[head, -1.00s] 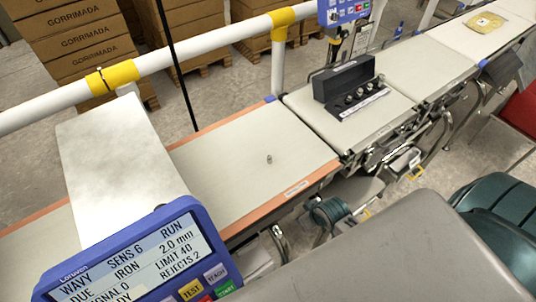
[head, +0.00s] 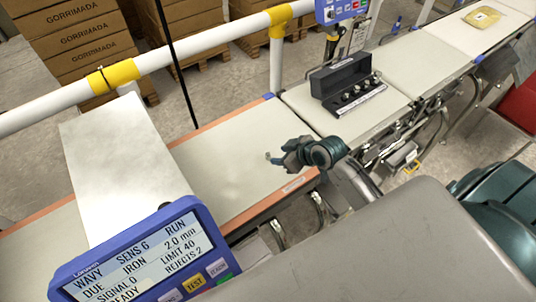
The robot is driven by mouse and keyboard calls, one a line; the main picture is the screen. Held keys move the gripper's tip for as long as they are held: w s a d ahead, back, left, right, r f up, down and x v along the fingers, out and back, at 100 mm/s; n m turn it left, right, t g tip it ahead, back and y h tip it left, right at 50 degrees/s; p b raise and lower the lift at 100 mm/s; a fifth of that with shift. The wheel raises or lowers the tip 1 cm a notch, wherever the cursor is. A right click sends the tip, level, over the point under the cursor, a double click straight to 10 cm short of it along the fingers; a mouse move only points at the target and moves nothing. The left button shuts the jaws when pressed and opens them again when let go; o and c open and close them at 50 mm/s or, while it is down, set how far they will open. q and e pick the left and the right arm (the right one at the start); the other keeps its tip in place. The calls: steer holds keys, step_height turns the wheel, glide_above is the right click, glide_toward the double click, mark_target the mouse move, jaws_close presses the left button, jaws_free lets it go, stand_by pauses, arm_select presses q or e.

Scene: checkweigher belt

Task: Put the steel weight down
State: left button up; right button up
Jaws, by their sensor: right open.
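The small steel weight (head: 267,156) stands on the pale belt (head: 222,165) of the middle conveyor section, at the tips of my right gripper. It is tiny here, and the fingers partly hide it. My right gripper (head: 272,158) reaches in from the right, low over the belt, with its jaws open. I cannot tell whether a finger touches the weight. My left gripper is not in view.
A black case (head: 342,80) with several steel weights along its front sits on the adjoining belt section. A blue display unit (head: 140,255) and a white panel (head: 118,170) stand at the left. A white rail (head: 175,67) runs behind. A yellowish pack (head: 482,17) lies far right.

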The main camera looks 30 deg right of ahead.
mark_target(269, 155)
steer(key=shift+x, duration=0.85)
steer(key=shift+w+f+p, duration=0.3)
steer(key=shift+w+p, duration=0.15)
steer(key=shift+p, duration=0.2)
steer(key=p+x, duration=0.1)
steer(key=x, duration=0.2)
steer(key=shift+a+p, duration=0.1)
steer(key=shift+p, duration=0.2)
steer(key=shift+w+a+f, duration=0.1)
steer(key=shift+w+f, duration=0.25)
steer(key=shift+f, duration=0.15)
jaws_close()
